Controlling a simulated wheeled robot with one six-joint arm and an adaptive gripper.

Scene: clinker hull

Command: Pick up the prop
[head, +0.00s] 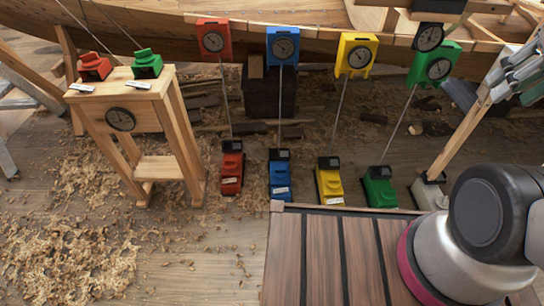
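A pale wooden prop (461,139) leans at the right, its lower end at a grey block (429,193) on the floor and its upper part tilted right towards the hull. My gripper (514,76) is at the right edge, its silver-grey fingers beside or over the prop's upper part. Part of the gripper is cut off by the frame. I cannot tell whether the fingers touch or close on the prop. The prop's top end is hard to make out behind the fingers.
Red (213,41), blue (283,46), yellow (356,55) and green (434,64) dial boxes sit along the hull (130,28), with thin rods down to matching floor blocks. A wooden stand (155,120) is at left. Shavings (65,265) cover the floor.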

